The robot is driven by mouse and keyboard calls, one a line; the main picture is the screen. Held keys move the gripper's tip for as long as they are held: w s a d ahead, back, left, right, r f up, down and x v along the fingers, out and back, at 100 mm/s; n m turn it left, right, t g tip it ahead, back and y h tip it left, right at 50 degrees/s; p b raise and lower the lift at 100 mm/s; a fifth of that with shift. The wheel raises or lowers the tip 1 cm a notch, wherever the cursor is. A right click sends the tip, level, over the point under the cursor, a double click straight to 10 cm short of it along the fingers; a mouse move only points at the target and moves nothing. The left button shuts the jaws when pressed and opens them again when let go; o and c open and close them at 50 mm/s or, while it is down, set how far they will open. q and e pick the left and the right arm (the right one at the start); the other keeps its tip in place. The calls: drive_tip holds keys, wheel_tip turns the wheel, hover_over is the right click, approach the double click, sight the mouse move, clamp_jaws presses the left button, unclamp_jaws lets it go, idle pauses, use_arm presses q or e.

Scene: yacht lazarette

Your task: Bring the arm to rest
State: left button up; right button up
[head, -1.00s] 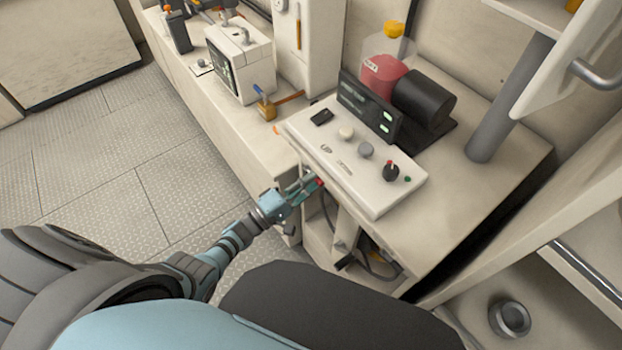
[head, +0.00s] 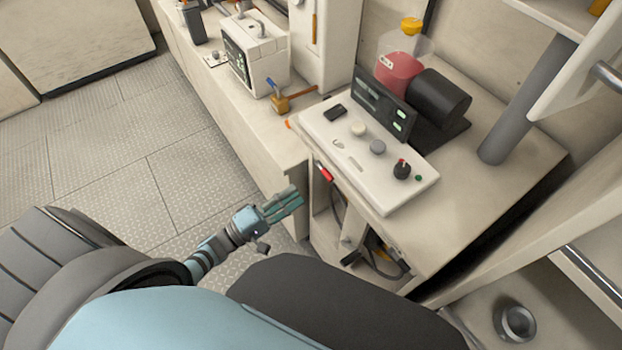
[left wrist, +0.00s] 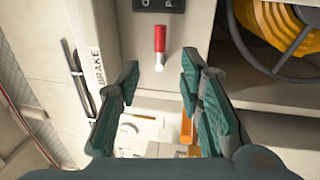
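My left gripper (head: 283,204) is in front of the cabinet below the control panel, clear of it, with nothing between its fingers. In the left wrist view its two green fingers (left wrist: 158,95) stand wide apart. A red-handled lever (head: 325,173) sits on the cabinet front under the panel's left edge. The same red lever (left wrist: 159,40) shows beyond the fingertips in the left wrist view, apart from them. My right gripper is not in view.
The white control panel (head: 350,170) with knobs lies on the counter. A jug of red liquid (head: 397,76) and a black cylinder (head: 440,97) stand behind it. Loose cables (head: 378,262) show in the open cabinet. The patterned floor (head: 100,170) at left is clear.

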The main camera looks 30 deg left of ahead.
use_arm(q)
drive_tip(key=v, duration=0.2)
drive_tip(key=shift+s+a+f, duration=0.1)
drive_tip(key=shift+s+a, duration=0.05)
drive_tip(key=shift+s, duration=0.1)
